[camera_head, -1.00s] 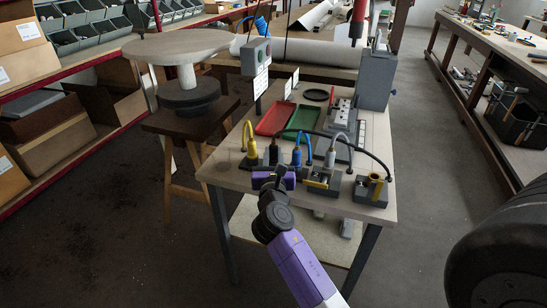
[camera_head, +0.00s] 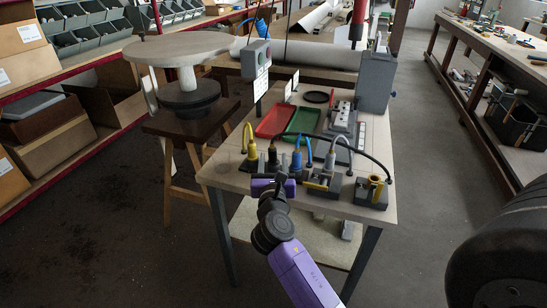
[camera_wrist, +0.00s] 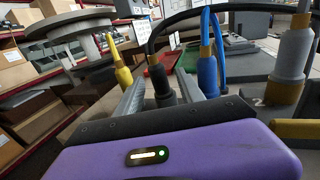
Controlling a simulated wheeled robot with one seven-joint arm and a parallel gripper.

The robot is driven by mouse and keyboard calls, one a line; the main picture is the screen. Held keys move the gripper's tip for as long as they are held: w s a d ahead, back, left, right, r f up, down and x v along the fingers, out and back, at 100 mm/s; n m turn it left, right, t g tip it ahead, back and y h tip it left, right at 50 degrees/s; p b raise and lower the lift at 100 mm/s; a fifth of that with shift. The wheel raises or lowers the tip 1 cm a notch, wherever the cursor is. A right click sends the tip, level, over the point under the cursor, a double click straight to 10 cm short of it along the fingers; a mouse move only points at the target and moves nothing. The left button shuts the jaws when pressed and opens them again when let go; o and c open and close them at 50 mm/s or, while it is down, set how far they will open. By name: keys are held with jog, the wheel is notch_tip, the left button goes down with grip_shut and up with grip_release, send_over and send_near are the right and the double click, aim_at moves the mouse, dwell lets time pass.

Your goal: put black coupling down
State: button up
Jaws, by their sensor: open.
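The black coupling (camera_wrist: 160,84) with its black cable stands upright in the wrist view, between and beyond the two grey fingers of my gripper (camera_wrist: 160,92). Its foot is hidden behind my gripper's body. In the head view the black coupling (camera_head: 272,156) stands in the row on the table, between the yellow coupling (camera_head: 252,150) and the blue coupling (camera_head: 296,161). My gripper (camera_head: 273,178) is open at the table's front edge. I cannot tell whether a finger touches the coupling.
A grey coupling (camera_wrist: 291,58) stands right of the blue one. A block with a brass-coloured socket (camera_head: 371,191) sits at the table's front right. Red (camera_head: 275,121) and green (camera_head: 303,122) trays lie behind. A round-topped stand (camera_head: 180,47) is at left.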

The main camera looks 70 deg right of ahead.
jog(key=s+a+f+m+t+y, duration=0.2)
jog(key=s+a+f+y, duration=0.15)
jog(key=a, duration=0.65)
jog(key=s+a+f+m+t+y, duration=0.2)
jog(key=a+f+m+y, duration=0.15)
jog(key=a, duration=0.65)
jog(key=s+a+f+m+t+y, duration=0.2)
jog(key=s+a+f+y, duration=0.15)
jog(key=a, duration=0.55)
jog(key=s+a+r+m+t+y, duration=0.2)
jog(key=s+a+r+m+y, duration=0.4)
jog(key=s+a+m, duration=0.4)
jog(key=s+r+m, duration=0.1)
jog(key=s+m, duration=0.1)
jog(key=m, duration=0.3)
jog(key=shift+a+r, duration=0.3)
notch_tip(320, 180, up, 5)
jog(key=p, duration=0.5)
jog(key=shift+r, duration=0.15)
